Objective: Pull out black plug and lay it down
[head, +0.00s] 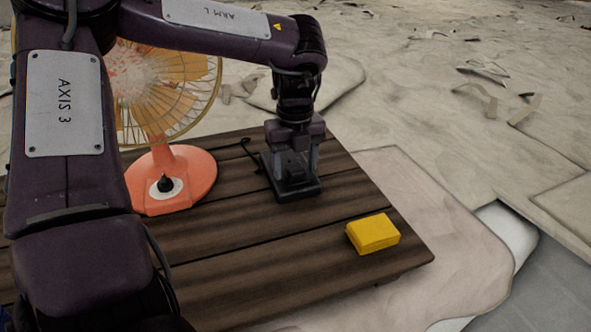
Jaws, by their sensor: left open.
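My left gripper (295,163) is open and points straight down over a black block-like piece (297,189) on the wooden table (250,271). Its fingers come down at the top of this piece; I cannot tell whether they touch it. A thin black cord (250,152) lies on the table to the left of the piece. The black plug cannot be told apart from the dark piece and the gripper in this view. My right gripper is not in view.
A fan with an orange base (199,177) and a pale orange head (168,85) stands on the table, partly behind my left arm. A yellow block (373,234) lies near the table's right corner. The planks between them are clear.

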